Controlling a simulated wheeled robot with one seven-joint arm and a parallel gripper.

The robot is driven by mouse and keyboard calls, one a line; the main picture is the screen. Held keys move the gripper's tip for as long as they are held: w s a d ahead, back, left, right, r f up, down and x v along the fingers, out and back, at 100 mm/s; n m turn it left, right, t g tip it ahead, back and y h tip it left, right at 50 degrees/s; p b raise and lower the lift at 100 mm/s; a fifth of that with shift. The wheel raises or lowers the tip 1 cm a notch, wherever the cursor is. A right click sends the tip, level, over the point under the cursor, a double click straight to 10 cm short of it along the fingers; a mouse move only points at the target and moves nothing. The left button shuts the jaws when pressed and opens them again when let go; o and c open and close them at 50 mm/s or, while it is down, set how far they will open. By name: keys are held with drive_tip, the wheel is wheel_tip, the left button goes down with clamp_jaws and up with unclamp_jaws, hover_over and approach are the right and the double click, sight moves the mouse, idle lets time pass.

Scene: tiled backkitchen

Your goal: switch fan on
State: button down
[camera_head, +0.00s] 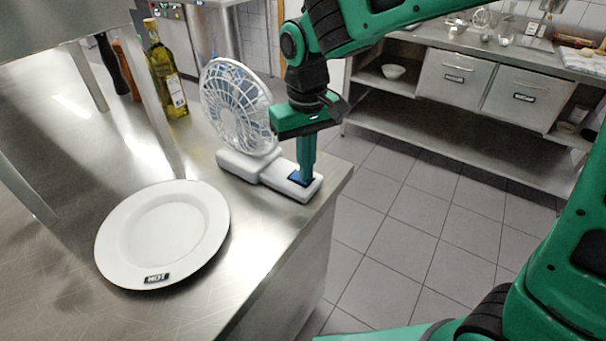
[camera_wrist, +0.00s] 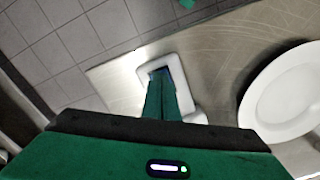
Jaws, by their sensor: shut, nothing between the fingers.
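The white fan (camera_head: 236,108) stands upright on the steel counter, its round grille facing left and toward the front. Its low white base (camera_head: 274,174) reaches toward the counter's right edge and carries a dark blue switch (camera_head: 300,178) at the near end. My gripper (camera_head: 303,176) is shut and empty, pointing down with its fingertips at the switch. In the wrist view my fingertips (camera_wrist: 158,76) overlap the blue switch (camera_wrist: 169,73) and hide part of it. I cannot tell whether they press it or how the switch is set.
A white plate (camera_head: 165,232) marked HOT lies on the counter (camera_head: 70,290) left of the fan. An oil bottle (camera_head: 167,75) stands behind. Open tiled floor (camera_head: 400,215) lies right of the counter, before a shelf unit with drawers (camera_head: 455,78).

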drive_tip(key=shift+f, duration=0.25)
drive_tip(key=shift+r, duration=0.1)
wheel_tip(320, 180, up, 7)
idle(1.0)
idle(0.3)
